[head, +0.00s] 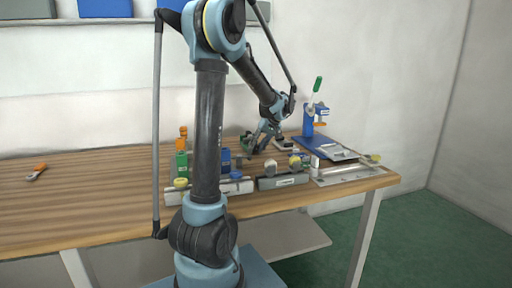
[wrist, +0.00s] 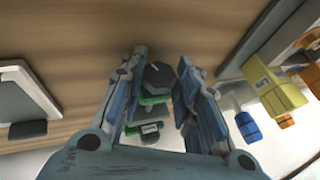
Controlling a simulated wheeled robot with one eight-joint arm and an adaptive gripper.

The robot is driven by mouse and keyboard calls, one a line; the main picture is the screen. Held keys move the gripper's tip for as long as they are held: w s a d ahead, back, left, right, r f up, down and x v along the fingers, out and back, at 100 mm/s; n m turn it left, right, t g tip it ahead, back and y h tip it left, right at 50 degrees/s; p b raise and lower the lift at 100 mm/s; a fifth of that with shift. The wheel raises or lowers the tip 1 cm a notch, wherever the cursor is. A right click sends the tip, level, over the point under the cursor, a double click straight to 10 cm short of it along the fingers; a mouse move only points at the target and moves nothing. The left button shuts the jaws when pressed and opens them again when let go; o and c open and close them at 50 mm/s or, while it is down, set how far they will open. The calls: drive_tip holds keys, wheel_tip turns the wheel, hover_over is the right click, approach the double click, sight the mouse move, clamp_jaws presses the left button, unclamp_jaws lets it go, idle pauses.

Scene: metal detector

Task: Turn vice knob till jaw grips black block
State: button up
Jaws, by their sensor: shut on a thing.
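The dark, many-sided vice knob (wrist: 158,77) sits between the two fingers of my gripper (wrist: 162,60) in the wrist view. My gripper is shut on it. Green vice parts (wrist: 154,113) show behind the knob, between the fingers. In the head view my gripper (head: 261,141) is low over the table, at the vice, whose green part (head: 246,141) shows just left of it. The fingers hide much of the vice. I cannot clearly make out the black block or whether the jaw touches it.
The wooden table (head: 95,190) is clear at the left except for an orange-handled tool (head: 37,172). A blue press (head: 309,125) stands to the right. Green and blue bottles (head: 181,163) and a grey box (head: 282,182) stand near the front edge.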

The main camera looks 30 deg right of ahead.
drive_tip(key=shift+a, duration=0.15)
drive_tip(key=o, duration=1.1)
drive_tip(key=shift+c, duration=0.2)
drive_tip(key=v, duration=1.2)
